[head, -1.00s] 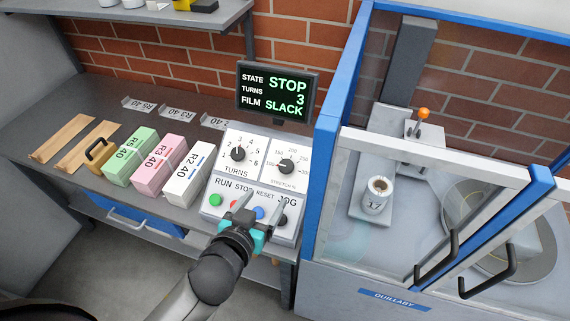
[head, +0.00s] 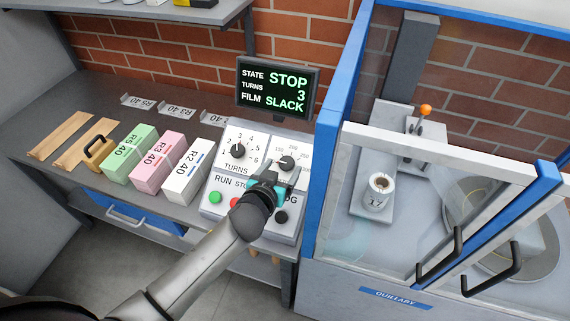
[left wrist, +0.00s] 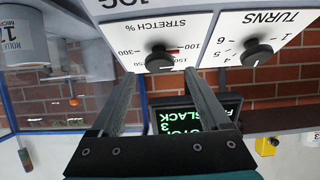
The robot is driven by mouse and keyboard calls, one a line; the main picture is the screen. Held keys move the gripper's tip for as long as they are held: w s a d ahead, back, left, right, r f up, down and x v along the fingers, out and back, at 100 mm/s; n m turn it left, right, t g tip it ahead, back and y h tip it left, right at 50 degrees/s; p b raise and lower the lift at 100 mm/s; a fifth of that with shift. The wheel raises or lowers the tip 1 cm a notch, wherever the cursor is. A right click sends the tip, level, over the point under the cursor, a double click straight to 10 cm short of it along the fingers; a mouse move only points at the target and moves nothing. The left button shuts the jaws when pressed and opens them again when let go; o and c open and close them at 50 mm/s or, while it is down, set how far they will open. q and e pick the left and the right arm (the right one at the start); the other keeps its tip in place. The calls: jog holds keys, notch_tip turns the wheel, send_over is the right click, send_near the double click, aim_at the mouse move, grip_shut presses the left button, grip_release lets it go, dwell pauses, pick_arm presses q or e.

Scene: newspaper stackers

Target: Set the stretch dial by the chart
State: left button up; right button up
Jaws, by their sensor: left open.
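The stretch dial (head: 286,162) is a black knob on a white plate marked STRETCH % on the control panel. In the left wrist view, upside down, the dial (left wrist: 159,60) shows with the numbers 100, 150 and 300 readable. My left gripper (head: 281,174) is open and empty, just in front of the dial. In the left wrist view its fingertips (left wrist: 160,76) lie either side of the dial; I cannot tell whether they touch it. The dial's exact setting is too small to read. I cannot pick out a chart. My right gripper is not in view.
The turns dial (head: 238,149) sits left of the stretch dial. Green (head: 215,198) and red buttons are below. The screen (head: 277,90) reads STOP, 3, SLACK. Green, pink and white blocks (head: 187,172) stand left. A blue-framed glazed cabinet (head: 327,180) is close on the right.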

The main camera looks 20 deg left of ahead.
aim_at(287, 162)
pick_arm(q)
jog(key=shift+x, duration=1.5)
grip_shut()
